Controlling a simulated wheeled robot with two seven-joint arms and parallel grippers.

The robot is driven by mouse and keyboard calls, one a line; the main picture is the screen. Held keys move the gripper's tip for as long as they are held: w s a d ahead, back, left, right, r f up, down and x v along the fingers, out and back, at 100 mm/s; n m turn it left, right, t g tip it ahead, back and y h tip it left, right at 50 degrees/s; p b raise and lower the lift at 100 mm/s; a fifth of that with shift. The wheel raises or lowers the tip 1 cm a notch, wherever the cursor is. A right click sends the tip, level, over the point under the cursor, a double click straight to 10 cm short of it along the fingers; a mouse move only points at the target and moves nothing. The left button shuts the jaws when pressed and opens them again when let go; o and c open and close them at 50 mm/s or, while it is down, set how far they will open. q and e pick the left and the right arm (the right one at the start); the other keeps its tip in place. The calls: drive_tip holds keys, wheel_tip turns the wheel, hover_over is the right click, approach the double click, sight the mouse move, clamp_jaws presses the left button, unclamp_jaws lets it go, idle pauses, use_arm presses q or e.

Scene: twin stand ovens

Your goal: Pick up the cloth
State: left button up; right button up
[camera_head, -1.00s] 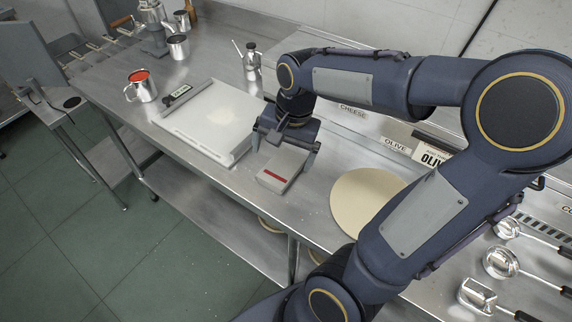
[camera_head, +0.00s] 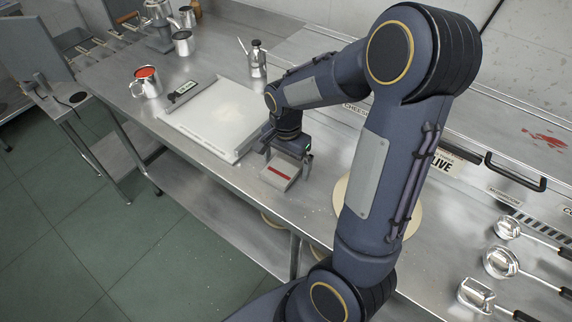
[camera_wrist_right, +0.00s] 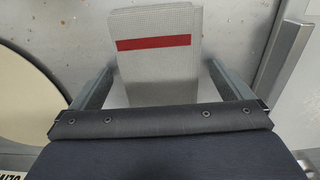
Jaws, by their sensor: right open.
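The cloth (camera_head: 281,172) is a folded light grey piece with a red stripe. It lies on the steel counter near its front edge, between the white board and the round beige disc. It also shows in the right wrist view (camera_wrist_right: 158,65), extending between the fingers. My right gripper (camera_head: 289,160) is over the cloth, pointing down. In the right wrist view my right gripper (camera_wrist_right: 160,85) is open, with one finger on each side of the cloth and a gap at both sides. My left gripper is not in view.
A white board (camera_head: 215,115) lies to the left of the cloth. A beige disc (camera_head: 407,215) lies to the right, partly behind my arm. A red-filled cup (camera_head: 146,82) and a small oil can (camera_head: 257,60) stand further back. Ladles (camera_head: 500,262) lie at the right.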

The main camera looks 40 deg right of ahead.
sight(285, 163)
drive_tip(key=c, duration=1.1)
drive_tip(key=shift+r, duration=0.1)
drive_tip(key=shift+w+r, duration=0.1)
drive_tip(key=shift+r, duration=0.35)
wheel_tip(285, 163, up, 2)
drive_tip(key=shift+r, duration=0.25)
drive_tip(key=shift+s+a+r+b, duration=0.1)
drive_tip(key=shift+s+a+r, duration=0.9)
drive_tip(key=shift+a+r, duration=0.9)
drive_tip(key=shift+s+a+r+b, duration=0.15)
drive_tip(key=shift+s+a+r, duration=0.95)
drive_tip(key=shift+a, duration=1.25)
drive_tip(key=shift+s+a+r+b, duration=0.1)
drive_tip(key=shift+s+a+r, duration=0.75)
drive_tip(key=shift+a+r, duration=1.1)
drive_tip(key=shift+a+f, duration=0.2)
